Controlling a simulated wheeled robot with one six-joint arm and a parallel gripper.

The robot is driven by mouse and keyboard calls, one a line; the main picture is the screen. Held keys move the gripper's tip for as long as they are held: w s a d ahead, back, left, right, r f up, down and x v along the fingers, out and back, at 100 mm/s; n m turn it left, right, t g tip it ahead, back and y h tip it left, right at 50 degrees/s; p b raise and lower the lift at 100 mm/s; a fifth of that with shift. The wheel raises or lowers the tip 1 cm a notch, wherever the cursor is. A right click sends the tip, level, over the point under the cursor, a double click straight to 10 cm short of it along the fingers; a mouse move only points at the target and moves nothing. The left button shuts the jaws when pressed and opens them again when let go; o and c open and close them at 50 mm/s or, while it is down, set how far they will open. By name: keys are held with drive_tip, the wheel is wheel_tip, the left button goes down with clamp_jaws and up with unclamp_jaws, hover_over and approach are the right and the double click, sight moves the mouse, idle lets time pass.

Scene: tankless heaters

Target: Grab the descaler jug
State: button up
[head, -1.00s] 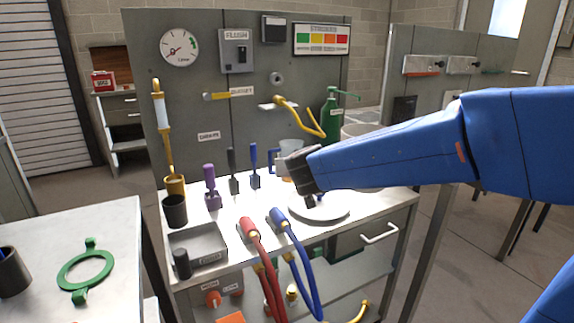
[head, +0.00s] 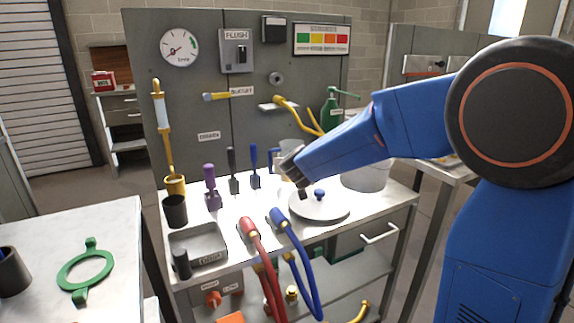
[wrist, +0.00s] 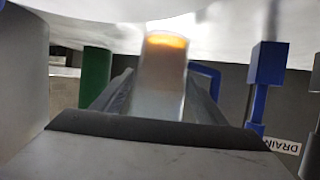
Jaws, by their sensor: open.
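The descaler jug appears to be the clear, pale jug (head: 289,147) with a blue handle at the back of the bench. My gripper and forearm hide its lower part in the head view. In the wrist view, the translucent jug (wrist: 162,85) shows an orange band and a blue handle on its right. My gripper (head: 286,160) is at the jug in the head view. In the wrist view, the open gripper (wrist: 160,92) has one finger on each side of the jug. I cannot tell whether either finger touches it.
A round lid (head: 320,206) with a blue knob lies in front of my gripper. A bucket (head: 367,178) and a green pump bottle (head: 331,113) stand to the right. A blue-handled tool (head: 254,165) stands left of the jug. Red (head: 250,229) and blue (head: 279,219) hose ends lie at the front.

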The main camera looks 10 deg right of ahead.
drive_tip(key=shift+x, duration=2.7)
drive_tip(key=shift+s+a+f, duration=0.1)
drive_tip(key=shift+f, duration=0.05)
drive_tip(key=shift+c, duration=0.2)
drive_tip(key=c, duration=1.1)
